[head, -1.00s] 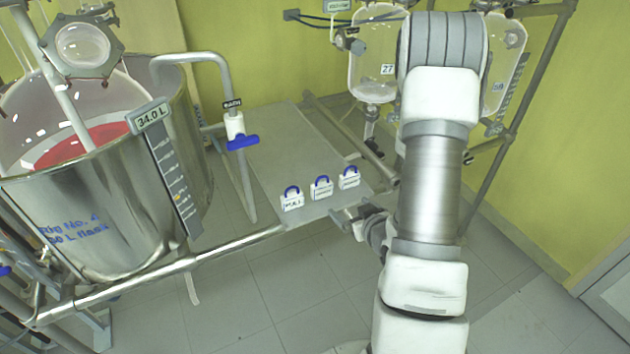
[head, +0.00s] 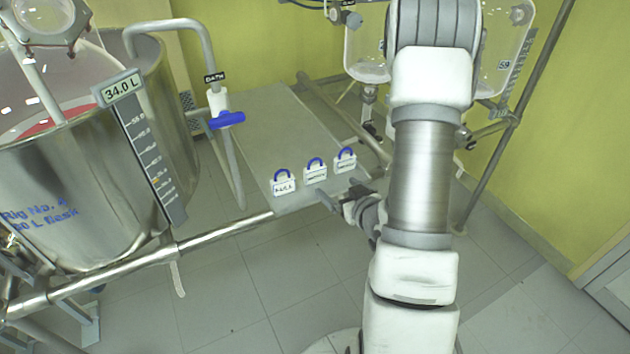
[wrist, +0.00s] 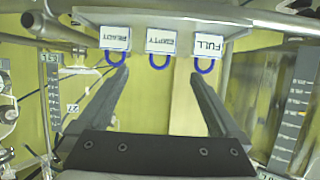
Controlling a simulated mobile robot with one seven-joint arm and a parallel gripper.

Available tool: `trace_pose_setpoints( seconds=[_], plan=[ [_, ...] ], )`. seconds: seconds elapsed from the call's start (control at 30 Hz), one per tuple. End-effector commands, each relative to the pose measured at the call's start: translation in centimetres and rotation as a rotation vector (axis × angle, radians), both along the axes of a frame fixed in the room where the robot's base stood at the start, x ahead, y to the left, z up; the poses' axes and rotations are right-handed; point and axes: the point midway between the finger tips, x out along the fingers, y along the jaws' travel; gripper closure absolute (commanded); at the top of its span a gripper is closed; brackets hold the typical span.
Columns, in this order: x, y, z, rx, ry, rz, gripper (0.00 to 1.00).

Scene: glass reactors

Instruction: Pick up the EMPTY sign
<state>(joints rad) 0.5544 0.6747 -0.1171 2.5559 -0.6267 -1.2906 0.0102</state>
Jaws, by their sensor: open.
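Three white signs with blue loop handles stand in a row at the front edge of a grey shelf. The EMPTY sign (head: 315,173) is the middle one; it also shows in the wrist view (wrist: 165,41), upside down with its loop towards me. The FULL sign (head: 284,186) is left of it in the head view and right of it in the wrist view (wrist: 209,46). The READY sign (head: 345,164) is on the other side. My gripper (head: 340,194) is open and empty, just off the shelf's front edge. In the wrist view my fingers (wrist: 160,76) straddle the EMPTY sign's line, short of it.
The grey shelf (head: 255,125) is bare behind the signs. A steel vessel (head: 90,205) with a 34.0 L scale stands left, with a rail (head: 220,237) in front. A bent pipe with a blue-handled valve (head: 227,119) rises beside the shelf. Glass vessels on a frame stand behind my arm.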

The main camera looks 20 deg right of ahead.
Motion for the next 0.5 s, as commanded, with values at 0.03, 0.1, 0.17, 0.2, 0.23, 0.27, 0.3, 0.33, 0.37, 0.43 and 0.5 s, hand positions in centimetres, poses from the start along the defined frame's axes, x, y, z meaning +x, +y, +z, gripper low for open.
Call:
trace_pose_setpoints(
  seconds=[0.03, 0.1, 0.17, 0.2, 0.23, 0.27, 0.3, 0.33, 0.37, 0.43, 0.5],
  plan=[
    [0.2, 0.0, -0.6, -0.003, -0.003, 0.001, 0.0],
    [1.7, 0.1, -0.8, -0.001, 0.0, 0.004, 0.0],
    [2.9, 0.1, -1.3, 0.0, 0.0, 0.003, 0.0],
    [3.7, 0.0, -1.6, 0.0, 0.0, 0.003, 0.0],
    [4.4, 0.0, -1.9, -0.001, -0.001, 0.003, 0.0],
    [5.0, 0.0, -2.2, 0.0, 0.001, 0.002, 0.0],
    [5.7, 0.0, -2.5, -0.001, 0.0, 0.003, 0.0],
    [6.3, -0.1, -2.7, -0.001, -0.001, 0.003, 0.0],
    [6.8, -0.1, -2.9, -0.001, 0.0, 0.001, 0.0],
    [7.8, -0.1, -3.3, 0.0, 0.0, 0.002, 0.0],
    [8.6, -0.2, -3.6, 0.0, 0.0, 0.001, 0.0]
  ],
)
